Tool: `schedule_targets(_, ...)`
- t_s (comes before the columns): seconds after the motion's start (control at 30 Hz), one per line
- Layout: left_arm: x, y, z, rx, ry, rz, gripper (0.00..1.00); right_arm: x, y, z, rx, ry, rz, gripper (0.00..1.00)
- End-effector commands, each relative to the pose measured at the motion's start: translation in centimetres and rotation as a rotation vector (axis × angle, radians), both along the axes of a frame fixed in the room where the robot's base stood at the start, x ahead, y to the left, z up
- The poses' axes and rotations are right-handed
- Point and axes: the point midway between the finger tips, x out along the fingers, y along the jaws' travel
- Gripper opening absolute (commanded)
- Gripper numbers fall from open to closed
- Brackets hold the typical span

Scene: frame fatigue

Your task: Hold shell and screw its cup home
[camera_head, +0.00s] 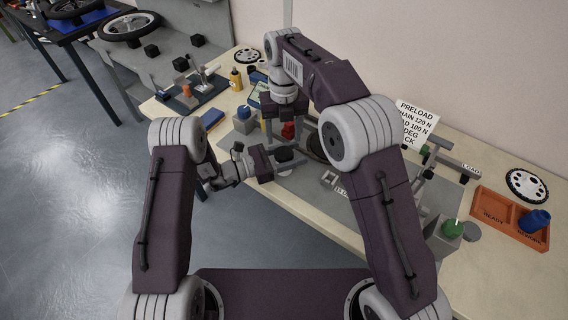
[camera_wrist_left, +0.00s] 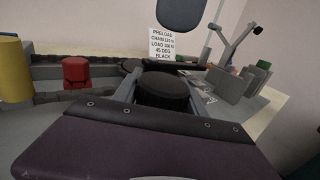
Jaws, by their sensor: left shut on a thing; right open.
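My left gripper (camera_head: 284,160) is shut on a dark round piece (camera_head: 284,154), which looks like the shell. In the left wrist view this black cylinder (camera_wrist_left: 163,91) sits between the two fingers. A red piece (camera_head: 288,130), possibly the cup, stands behind it on the bench; it also shows in the left wrist view (camera_wrist_left: 75,73). My right gripper (camera_head: 286,124) is open and points down over the area of the red piece. Its fingers are partly hidden, and I cannot tell whether they touch the piece.
A sign (camera_head: 414,122) stands at the back of the bench. An orange tray (camera_head: 490,212) with a blue cup (camera_head: 535,221) lies at the right. A grey block with a green knob (camera_head: 452,228) is at front right. A yellow bottle (camera_head: 236,79) stands at back left.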

Motion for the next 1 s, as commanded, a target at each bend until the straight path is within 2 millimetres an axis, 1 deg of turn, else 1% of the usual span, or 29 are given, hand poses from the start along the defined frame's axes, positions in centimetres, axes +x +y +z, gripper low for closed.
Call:
schedule_targets(0.2, 0.0, 0.0, 0.0, 0.0, 0.001, 0.0, 0.0, -0.1, 0.0, -3.8, -0.002, 0.004, -0.001, 0.58)
schedule_targets(0.3, 0.0, 0.0, 0.0, 0.0, 0.0, 0.0, 0.0, -0.1, 0.0, -5.2, -0.001, 0.003, -0.001, 0.58)
schedule_targets(0.4, 0.0, 0.0, 0.0, 0.0, 0.0, 0.0, 0.0, -0.1, 0.0, -6.3, 0.0, 0.001, -0.001, 0.58)
schedule_targets(0.53, 0.0, 0.0, 0.0, 0.0, 0.0, 0.0, 0.0, 0.0, 0.0, -6.9, 0.0, 0.0, -0.001, 0.58)
schedule_targets(0.8, 0.0, 0.0, 0.0, 0.0, 0.0, 0.0, 0.0, 0.0, 0.0, -7.0, 0.001, -0.001, -0.001, 0.58)
schedule_targets(0.87, 0.0, 0.0, 0.0, 0.0, 0.0, 0.0, 0.0, 0.0, 0.0, -7.0, 0.001, -0.001, -0.001, 0.41)
schedule_targets(0.9, 0.0, 0.0, 0.0, 0.0, 0.0, 0.0, 0.0, 0.0, 0.0, -7.0, 0.001, -0.001, -0.001, 0.3)
schedule_targets(0.97, 0.0, 0.0, 0.0, 0.0, 0.0, 0.0, 0.0, 0.0, 0.0, -7.0, 0.001, -0.001, -0.001, 0.14)
schedule_targets(1.0, 0.0, 0.0, 0.0, 0.0, 0.0, 0.0, 0.0, 0.0, 0.0, -7.0, 0.001, -0.001, -0.001, 0.03)
